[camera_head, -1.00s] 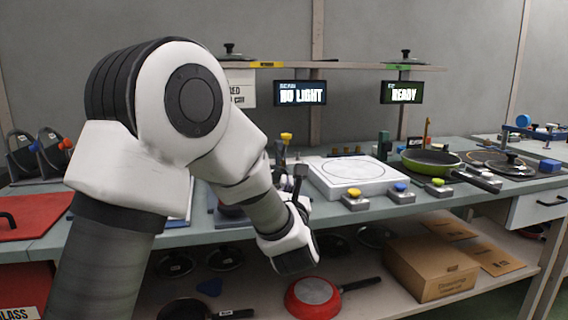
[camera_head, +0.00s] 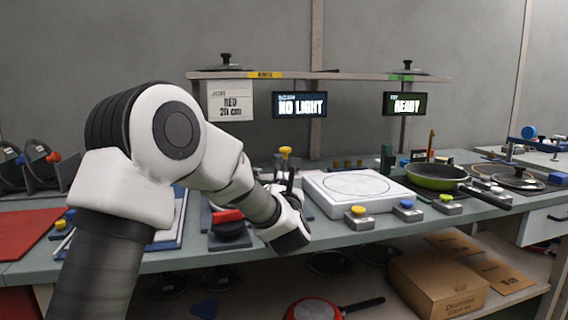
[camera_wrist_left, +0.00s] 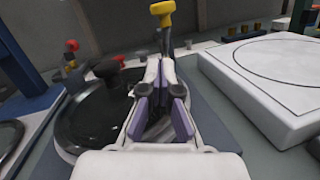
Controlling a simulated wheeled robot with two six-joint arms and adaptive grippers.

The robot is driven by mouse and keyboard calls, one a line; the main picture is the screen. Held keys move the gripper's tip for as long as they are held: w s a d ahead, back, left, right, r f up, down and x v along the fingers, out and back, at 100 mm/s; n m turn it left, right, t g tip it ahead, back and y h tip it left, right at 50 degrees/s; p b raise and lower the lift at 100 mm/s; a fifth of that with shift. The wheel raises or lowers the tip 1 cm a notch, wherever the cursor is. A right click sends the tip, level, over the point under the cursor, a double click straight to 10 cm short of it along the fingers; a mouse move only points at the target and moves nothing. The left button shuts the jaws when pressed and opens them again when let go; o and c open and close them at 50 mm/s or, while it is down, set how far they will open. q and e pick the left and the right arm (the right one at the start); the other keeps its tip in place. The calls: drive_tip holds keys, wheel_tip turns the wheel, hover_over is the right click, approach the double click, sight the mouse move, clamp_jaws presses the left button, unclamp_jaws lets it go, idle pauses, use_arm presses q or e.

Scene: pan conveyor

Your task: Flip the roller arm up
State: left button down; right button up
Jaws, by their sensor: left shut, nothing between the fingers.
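A post with a yellow knob (camera_head: 285,151), which looks like the roller arm's handle, stands behind my left gripper (camera_head: 290,181) in the head view. In the left wrist view the yellow knob (camera_wrist_left: 162,14) stands upright just beyond the fingertips of my left gripper (camera_wrist_left: 161,72). The fingers are shut and empty; contact with the post cannot be told. The roller itself and the pivot are hidden or unclear. My right gripper is not in view.
A white block with a ring mark (camera_head: 357,188) stands right of the gripper, with small button boxes (camera_head: 407,210) before it. A green pan (camera_head: 437,176) is farther right. A black item with a red top (camera_head: 228,216) sits beside my left forearm.

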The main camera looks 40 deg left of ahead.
sight(284, 156)
use_arm(q)
drive_tip(key=w+a+r, duration=0.1)
drive_tip(key=w, duration=0.1)
drive_tip(key=w+a+r, duration=0.1)
drive_tip(key=w+r, duration=0.1)
drive_tip(key=shift+a+r, duration=0.15)
drive_tip(key=shift+r, duration=0.1)
drive_tip(key=shift+w, duration=0.1)
